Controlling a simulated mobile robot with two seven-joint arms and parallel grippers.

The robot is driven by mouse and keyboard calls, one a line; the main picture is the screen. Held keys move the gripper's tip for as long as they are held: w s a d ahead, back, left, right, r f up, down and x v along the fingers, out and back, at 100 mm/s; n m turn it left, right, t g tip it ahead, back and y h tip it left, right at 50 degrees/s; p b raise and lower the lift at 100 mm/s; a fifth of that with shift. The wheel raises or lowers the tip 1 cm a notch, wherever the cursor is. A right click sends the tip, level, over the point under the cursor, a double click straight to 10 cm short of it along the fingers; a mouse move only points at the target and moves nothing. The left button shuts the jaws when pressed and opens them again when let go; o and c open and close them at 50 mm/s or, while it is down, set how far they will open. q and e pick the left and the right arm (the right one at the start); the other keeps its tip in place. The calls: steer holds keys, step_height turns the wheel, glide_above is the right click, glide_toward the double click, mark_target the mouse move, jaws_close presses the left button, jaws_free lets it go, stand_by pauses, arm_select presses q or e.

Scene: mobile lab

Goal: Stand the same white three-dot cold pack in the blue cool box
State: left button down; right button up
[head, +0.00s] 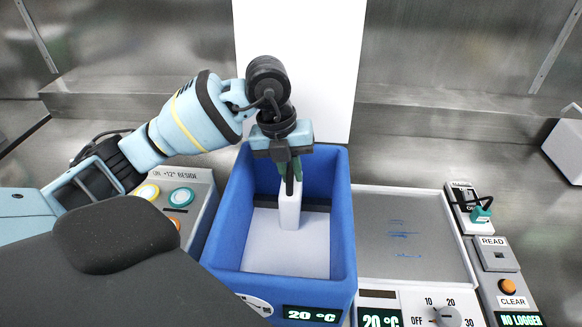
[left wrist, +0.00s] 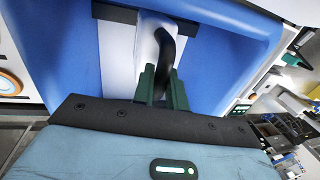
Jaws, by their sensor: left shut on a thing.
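The blue cool box (head: 343,235) stands open in the middle of the head view, with a pale floor inside. A white cold pack (head: 289,213) is upright inside its walls, below my left gripper (head: 290,172). My left gripper points down into the box, and its green fingers (left wrist: 162,88) are shut on the pack's black handle (left wrist: 165,52) in the left wrist view. The pack's white body (left wrist: 147,45) shows behind the handle. Its dots are not visible, and I cannot tell whether its bottom touches the floor. My right gripper is out of view.
A dark strip (head: 316,207) crosses the box's inside near the pack. A panel with buttons (head: 181,197) stands left of the box. A shallow grey tray (head: 410,265) with blue marks, a dial (head: 447,316) and a logger panel (head: 497,254) are to the right.

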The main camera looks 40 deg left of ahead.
mark_target(283, 185)
arm_select(q)
steer(key=shift+f, duration=0.1)
steer(key=c, duration=1.3)
jaws_free()
steer(key=shift+c, duration=0.2)
step_height(283, 185, up, 8)
steer(key=a, duration=0.1)
steer(key=shift+s+a+f, duration=0.15)
steer(key=shift+s, duration=0.3)
